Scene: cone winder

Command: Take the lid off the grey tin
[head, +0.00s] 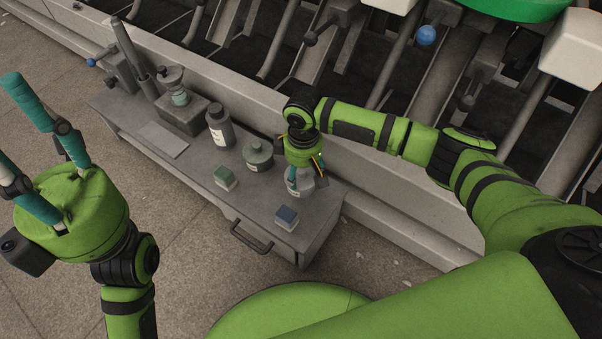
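The grey tin (257,159) stands upright on the grey bench, round and squat, with a pale label on its side. Its lid (257,147) sits on top and has a small knob. My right gripper (305,183) points down just right of the tin, apart from it, at a pale jar (301,190). Its teal fingertips overlap the jar, and I cannot tell whether they touch it. My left gripper (18,128) is at the far left, off the bench, with its teal fingers pointing up, spread and empty.
On the bench (262,208) are a dark bottle (220,128), a green-topped block (225,177) and a blue-topped block (287,216) in front. A grey block with a cone-topped piece (172,88) and a flat plate (163,140) lie left. The winding machine stands behind.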

